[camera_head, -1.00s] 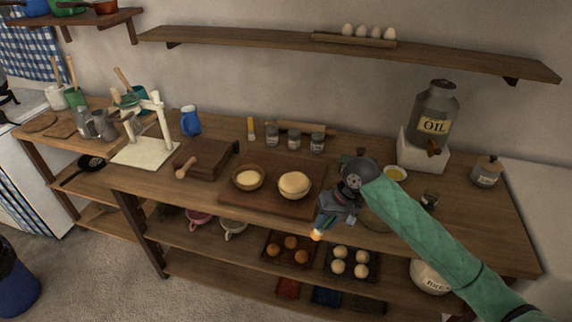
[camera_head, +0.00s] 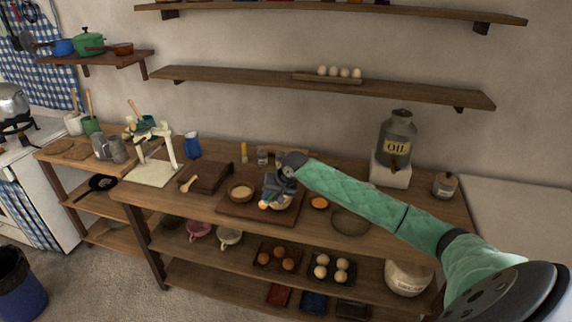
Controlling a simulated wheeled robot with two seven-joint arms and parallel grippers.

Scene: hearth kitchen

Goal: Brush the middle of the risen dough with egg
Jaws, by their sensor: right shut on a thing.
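A small dish of orange liquid (camera_head: 319,203), which looks like egg, stands just right of the dough. My left gripper is not in view.
A wooden bowl (camera_head: 241,192) of pale contents stands left of the dough on the board (camera_head: 229,211). Jars (camera_head: 262,157) stand behind. The oil can (camera_head: 396,140) is back right, and my right arm crosses the counter's right part.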

